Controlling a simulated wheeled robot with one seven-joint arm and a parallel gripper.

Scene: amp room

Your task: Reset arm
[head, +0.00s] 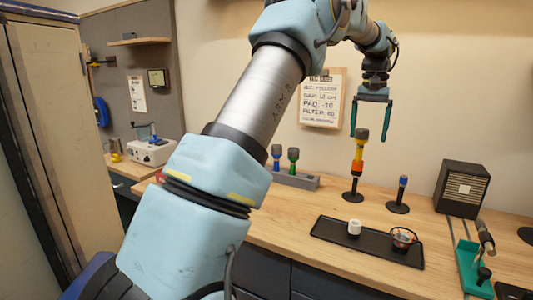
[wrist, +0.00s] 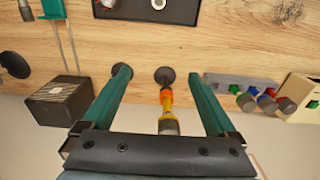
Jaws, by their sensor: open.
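My gripper (head: 371,118) is open, with its two teal fingers pointing down above the wooden counter. In the wrist view, my gripper (wrist: 162,90) shows its fingers wide apart with nothing held between them. A yellow and orange tool on a stand (head: 357,165) with a dark top stands upright on the counter below my gripper. In the wrist view, this tool (wrist: 167,108) appears between the fingers, and they look apart from it. My arm crosses the middle of the head view and hides part of the counter and wall.
A black tray (head: 330,236) holds a white cup (head: 354,228) and a small bowl (head: 403,238). A blue-topped stand (head: 400,195), dark speaker-like box (head: 462,188) and teal fixture (head: 470,262) stand right. A grey rack (head: 296,180) holds blue and green tools. A cabinet (head: 50,130) stands left.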

